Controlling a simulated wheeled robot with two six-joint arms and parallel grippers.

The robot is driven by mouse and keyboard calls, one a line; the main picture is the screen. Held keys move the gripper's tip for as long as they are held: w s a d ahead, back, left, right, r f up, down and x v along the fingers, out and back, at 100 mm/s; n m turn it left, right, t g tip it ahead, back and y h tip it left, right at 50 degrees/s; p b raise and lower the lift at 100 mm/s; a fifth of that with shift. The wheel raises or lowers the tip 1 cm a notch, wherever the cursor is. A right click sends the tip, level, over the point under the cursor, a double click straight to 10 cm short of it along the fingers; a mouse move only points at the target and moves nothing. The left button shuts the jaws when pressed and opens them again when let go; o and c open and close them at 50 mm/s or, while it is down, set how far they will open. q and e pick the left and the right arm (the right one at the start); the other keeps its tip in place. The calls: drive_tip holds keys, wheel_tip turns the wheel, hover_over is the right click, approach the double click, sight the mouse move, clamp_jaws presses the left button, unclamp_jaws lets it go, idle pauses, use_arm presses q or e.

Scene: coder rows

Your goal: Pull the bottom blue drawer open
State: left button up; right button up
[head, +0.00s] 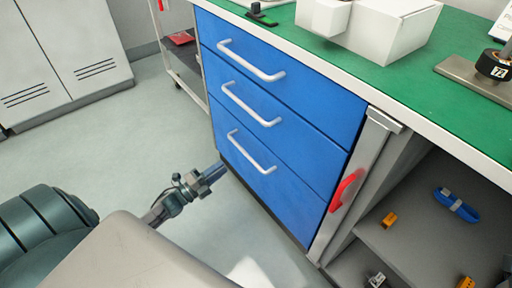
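The blue drawer unit has three drawers, all flush with the front. The bottom blue drawer (285,193) is shut, and its white bar handle (250,153) runs slantwise across its upper part. My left gripper (216,174) is low in front of the unit, to the left of and below the bottom handle, apart from the handle. Its fingers are small and partly blend with the blue behind them, so I cannot tell whether they are open or shut. My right gripper is not in view.
The middle handle (251,105) and top handle (251,62) sit above. A green-topped bench (400,92) covers the unit. A red handle (345,190) sticks out to the right, beside open shelves (425,225). Grey floor (125,150) is free at left, before grey lockers (62,50).

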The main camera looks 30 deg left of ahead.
sight(244, 150)
use_arm(q)
drive_tip(key=b+x, duration=0.1)
drive_tip(key=x, duration=1)
drive_tip(key=shift+b, duration=0.35)
clamp_jaws()
